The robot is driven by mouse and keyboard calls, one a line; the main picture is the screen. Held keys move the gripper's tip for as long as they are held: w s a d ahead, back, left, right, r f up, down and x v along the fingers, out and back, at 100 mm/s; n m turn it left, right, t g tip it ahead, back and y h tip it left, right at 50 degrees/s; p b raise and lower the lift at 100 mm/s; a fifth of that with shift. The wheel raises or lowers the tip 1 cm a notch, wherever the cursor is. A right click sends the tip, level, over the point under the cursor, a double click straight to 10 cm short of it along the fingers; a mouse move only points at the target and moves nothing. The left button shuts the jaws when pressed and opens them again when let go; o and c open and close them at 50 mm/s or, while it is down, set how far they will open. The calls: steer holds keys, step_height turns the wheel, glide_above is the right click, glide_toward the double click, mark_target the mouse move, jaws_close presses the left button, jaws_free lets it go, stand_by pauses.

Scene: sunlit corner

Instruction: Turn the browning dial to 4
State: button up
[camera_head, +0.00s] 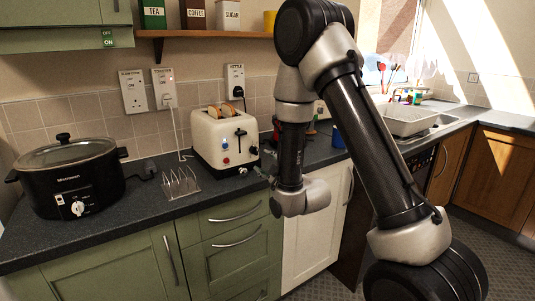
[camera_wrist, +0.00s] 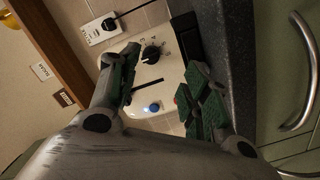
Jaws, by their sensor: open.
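The cream toaster (camera_head: 212,139) stands on the dark worktop, with bread showing in its top slots. Its front has a black knob (camera_head: 253,151), a lever and small coloured buttons. In the wrist view, the toaster (camera_wrist: 160,75) fills the space beyond my fingers, and the black browning dial (camera_wrist: 151,54) shows between them. A blue button (camera_wrist: 153,107) lies lower. My gripper (camera_wrist: 163,62) is open and empty, its fingers apart on either side of the dial and not visibly touching it. In the head view my gripper (camera_head: 263,174) is low in front of the toaster's right side. The dial's markings are too small to read.
A wire toast rack (camera_head: 180,184) stands in front of the toaster. A black slow cooker (camera_head: 70,175) is at left. A shelf (camera_head: 205,34) with canisters hangs above. A blue cup (camera_head: 338,138) stands behind my arm. A sink with a dish rack (camera_head: 408,121) is at right.

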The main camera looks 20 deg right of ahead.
mark_target(257, 152)
steer(key=shift+n+t, duration=0.3)
steer(key=x, duration=0.5)
steer(key=r+x, duration=0.1)
steer(key=x, duration=0.2)
steer(key=shift+s, duration=0.1)
steer(key=c, duration=1)
